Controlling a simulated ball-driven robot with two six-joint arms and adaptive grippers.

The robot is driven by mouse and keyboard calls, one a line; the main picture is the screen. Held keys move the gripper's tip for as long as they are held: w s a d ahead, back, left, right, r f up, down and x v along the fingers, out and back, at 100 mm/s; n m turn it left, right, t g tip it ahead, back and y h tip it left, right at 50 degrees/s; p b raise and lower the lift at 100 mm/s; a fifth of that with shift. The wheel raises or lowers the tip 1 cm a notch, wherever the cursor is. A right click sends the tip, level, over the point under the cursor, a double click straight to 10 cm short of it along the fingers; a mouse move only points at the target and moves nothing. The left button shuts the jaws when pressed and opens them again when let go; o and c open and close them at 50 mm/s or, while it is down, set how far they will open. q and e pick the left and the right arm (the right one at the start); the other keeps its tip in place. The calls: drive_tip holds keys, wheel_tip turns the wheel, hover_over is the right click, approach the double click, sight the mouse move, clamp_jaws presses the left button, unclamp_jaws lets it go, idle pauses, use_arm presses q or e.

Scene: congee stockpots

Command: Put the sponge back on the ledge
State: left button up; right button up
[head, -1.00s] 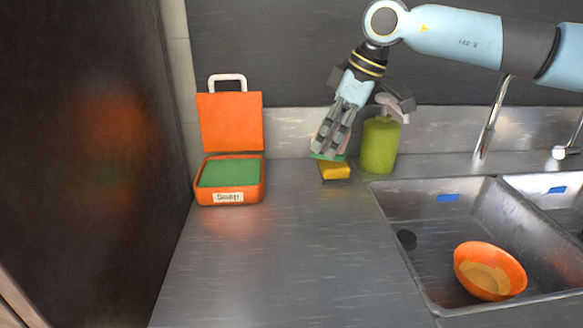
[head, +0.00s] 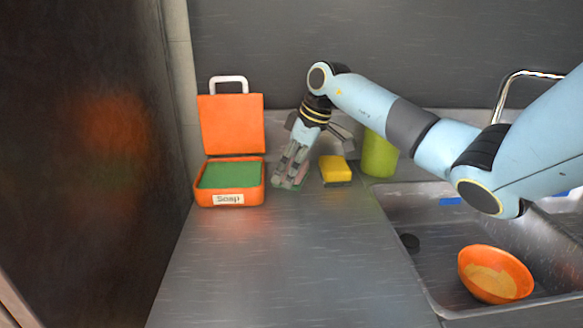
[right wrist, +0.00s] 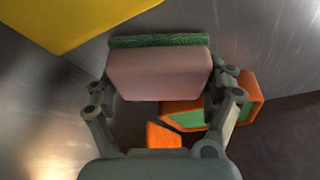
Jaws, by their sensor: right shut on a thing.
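My right gripper (head: 287,178) points down over the counter, between the soap box and the yellow sponge. It is shut on a pink sponge with a green scouring side (right wrist: 160,72), seen between the fingers in the right wrist view. In the head view the fingers mostly hide this sponge; it is low, and I cannot tell whether it touches the counter. A yellow sponge (head: 335,169) lies just right of the gripper and also shows in the right wrist view (right wrist: 70,18). A steel upstand (head: 284,122) runs along the back. My left gripper is not in view.
An open orange soap box (head: 231,199) with green contents stands left of the gripper. A green bottle (head: 379,155) stands behind my right arm. The sink (head: 432,210) at right holds an orange bowl (head: 496,274). The front counter (head: 280,265) is clear.

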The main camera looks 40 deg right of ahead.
drive_tip(key=o, duration=1.4)
drive_tip(key=v, duration=1.2)
